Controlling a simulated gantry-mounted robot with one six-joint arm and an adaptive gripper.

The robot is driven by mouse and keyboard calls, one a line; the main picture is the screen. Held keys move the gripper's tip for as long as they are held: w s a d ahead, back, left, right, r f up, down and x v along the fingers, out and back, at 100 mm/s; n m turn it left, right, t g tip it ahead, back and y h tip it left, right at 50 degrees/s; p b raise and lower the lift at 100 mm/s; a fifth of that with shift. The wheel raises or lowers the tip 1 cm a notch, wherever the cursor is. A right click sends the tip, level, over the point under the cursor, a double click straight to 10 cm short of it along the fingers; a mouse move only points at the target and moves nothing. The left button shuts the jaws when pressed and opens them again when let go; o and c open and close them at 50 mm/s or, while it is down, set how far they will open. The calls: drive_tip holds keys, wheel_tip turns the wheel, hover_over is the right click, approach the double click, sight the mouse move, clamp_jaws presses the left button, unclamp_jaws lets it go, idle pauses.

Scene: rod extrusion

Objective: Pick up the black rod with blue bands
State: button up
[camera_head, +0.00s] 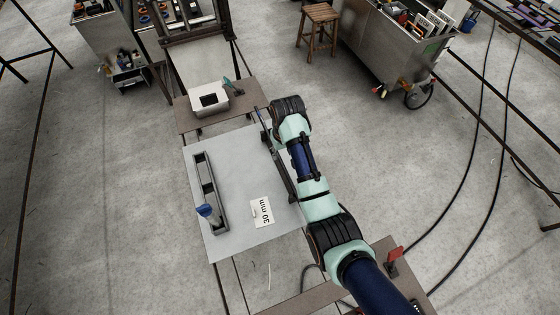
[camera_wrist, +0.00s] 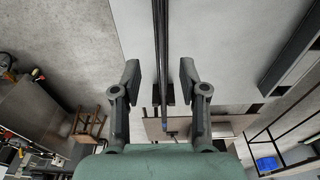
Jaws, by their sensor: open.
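A long thin black rod (camera_head: 283,165) runs lengthwise along the right side of the grey table, partly covered by my arm. In the wrist view the rod (camera_wrist: 161,45) runs from the top edge down between the two fingers. My gripper (camera_wrist: 160,82) is open, with one finger on each side of the rod and a visible gap to each. In the head view my gripper (camera_head: 267,132) is at the table's right edge, small and partly hidden by the wrist.
A long dark trough (camera_head: 207,180) lies on the grey table (camera_head: 235,165), with a blue object (camera_head: 207,211) at its near end. A "30 mm" card (camera_head: 262,212) lies beside it. A white box (camera_head: 210,99) stands on a brown table behind. The table's middle is clear.

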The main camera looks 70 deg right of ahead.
sight(280, 160)
drive_tip(key=f, duration=0.4)
drive_tip(key=w+f, duration=0.1)
drive_tip(key=f, duration=0.1)
drive_tip(key=shift+d, duration=0.3)
drive_tip(key=shift+r, duration=0.1)
clamp_jaws()
